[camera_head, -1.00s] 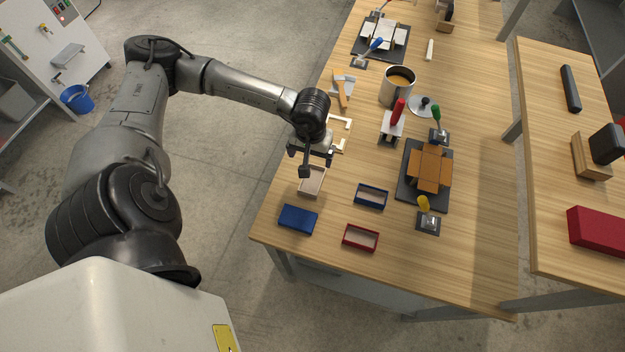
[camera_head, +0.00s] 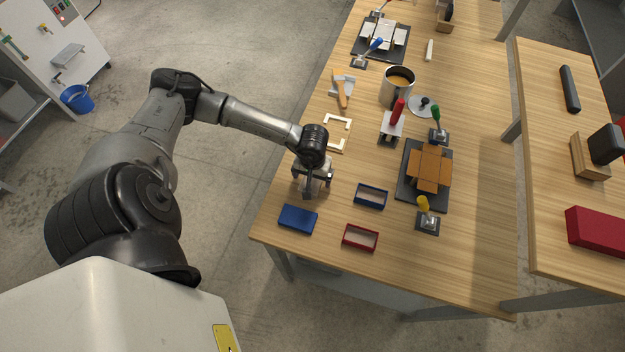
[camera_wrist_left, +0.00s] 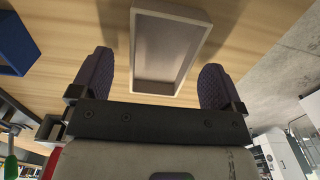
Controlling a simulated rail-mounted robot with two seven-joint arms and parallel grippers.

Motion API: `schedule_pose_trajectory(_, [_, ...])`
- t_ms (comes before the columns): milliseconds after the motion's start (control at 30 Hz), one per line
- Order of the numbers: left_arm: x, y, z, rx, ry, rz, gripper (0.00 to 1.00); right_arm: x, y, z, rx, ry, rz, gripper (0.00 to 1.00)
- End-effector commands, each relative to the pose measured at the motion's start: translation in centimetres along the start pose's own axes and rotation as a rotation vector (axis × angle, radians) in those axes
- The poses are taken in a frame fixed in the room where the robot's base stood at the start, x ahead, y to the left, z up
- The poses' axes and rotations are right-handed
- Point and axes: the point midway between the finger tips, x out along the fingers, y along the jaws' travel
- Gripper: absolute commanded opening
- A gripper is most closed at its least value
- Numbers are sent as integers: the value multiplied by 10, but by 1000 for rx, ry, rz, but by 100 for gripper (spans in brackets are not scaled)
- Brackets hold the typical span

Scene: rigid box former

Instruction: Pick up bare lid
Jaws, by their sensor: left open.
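The bare lid (camera_wrist_left: 168,48) is a shallow, open, empty grey-beige tray on the wooden table. In the left wrist view it lies between the two dark ribbed fingers of my left gripper (camera_head: 311,184), with a gap on each side. The left gripper is open and points down over the lid. In the head view the gripper and wrist hide most of the lid. I cannot tell the exact height of the fingertips above the table. My right gripper is not in view.
A blue lid (camera_head: 298,219), a blue-rimmed tray (camera_head: 371,196) and a red-rimmed tray (camera_head: 360,237) are close by.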

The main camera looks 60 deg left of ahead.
Motion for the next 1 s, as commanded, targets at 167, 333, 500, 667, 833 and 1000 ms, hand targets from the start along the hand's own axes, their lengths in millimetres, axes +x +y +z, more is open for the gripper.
schedule_pose_trajectory(167, [10, 0, 0, 1, -1, -1, 94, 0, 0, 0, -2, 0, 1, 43])
schedule_pose_trajectory(333, [10, 0, 0, 1, 0, -1, 94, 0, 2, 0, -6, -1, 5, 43])
schedule_pose_trajectory(500, [10, 0, 0, 1, 0, -1, 82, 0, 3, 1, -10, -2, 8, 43])
schedule_pose_trajectory(667, [10, 0, 0, 0, 0, 0, 67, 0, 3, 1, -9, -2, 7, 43])
schedule_pose_trajectory(833, [10, 0, 0, 0, 0, 0, 51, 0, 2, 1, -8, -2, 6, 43])
schedule_pose_trajectory(1000, [10, 0, 0, 0, 0, 0, 40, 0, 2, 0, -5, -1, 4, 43])
